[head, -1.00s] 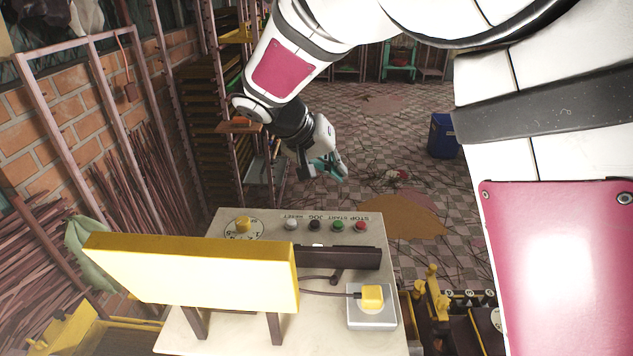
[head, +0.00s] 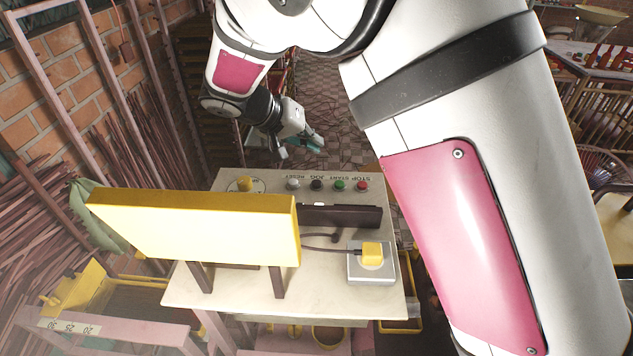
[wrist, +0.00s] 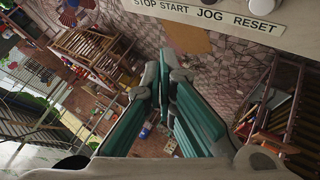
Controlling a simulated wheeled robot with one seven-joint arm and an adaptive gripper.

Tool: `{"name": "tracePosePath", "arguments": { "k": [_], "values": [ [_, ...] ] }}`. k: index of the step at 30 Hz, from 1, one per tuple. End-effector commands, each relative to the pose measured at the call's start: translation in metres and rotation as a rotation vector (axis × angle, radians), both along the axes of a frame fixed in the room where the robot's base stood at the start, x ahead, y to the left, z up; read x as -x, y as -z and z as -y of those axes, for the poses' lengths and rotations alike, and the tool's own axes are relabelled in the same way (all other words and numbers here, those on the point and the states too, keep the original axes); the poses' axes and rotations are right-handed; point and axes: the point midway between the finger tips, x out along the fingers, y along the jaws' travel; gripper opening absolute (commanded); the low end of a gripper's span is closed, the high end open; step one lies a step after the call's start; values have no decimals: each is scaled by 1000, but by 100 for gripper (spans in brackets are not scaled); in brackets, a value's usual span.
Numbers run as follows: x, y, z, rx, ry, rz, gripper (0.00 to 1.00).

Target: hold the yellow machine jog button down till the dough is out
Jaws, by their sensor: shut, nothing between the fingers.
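A cream control console (head: 230,303) with a yellow box panel (head: 190,228) stands in front of me. A row of buttons runs along its far edge. The black button (head: 316,185) sits at the JOG label, between a white one at RESET and a green one at START. The label strip (wrist: 210,14) also shows in the wrist view, with the buttons mostly cut off by the top edge. My gripper (head: 306,146), with teal fingers, is just beyond the console's far edge, apart from the buttons. It is shut and empty in the wrist view (wrist: 165,75). No dough is visible.
A red button (head: 362,186) stands at STOP. A yellow block button on a grey box (head: 370,277) sits at the console's right. Racks and a brick wall (head: 60,75) are on the left. A wooden rack stands on the tiled floor (wrist: 205,65).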

Motion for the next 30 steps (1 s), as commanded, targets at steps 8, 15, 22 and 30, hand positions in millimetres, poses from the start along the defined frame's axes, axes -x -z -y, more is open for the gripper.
{"name": "tracePosePath", "arguments": {
  "k": [8, 15, 22, 30],
  "values": [
    [-1, 40, 0, 2, -1, -2, 0],
    [-1, 63, 0, 1, -1, -1, 0],
    [0, 73, 0, 0, -1, -1, 0],
    [0, 73, 0, 0, -1, -1, 0]
  ]
}}
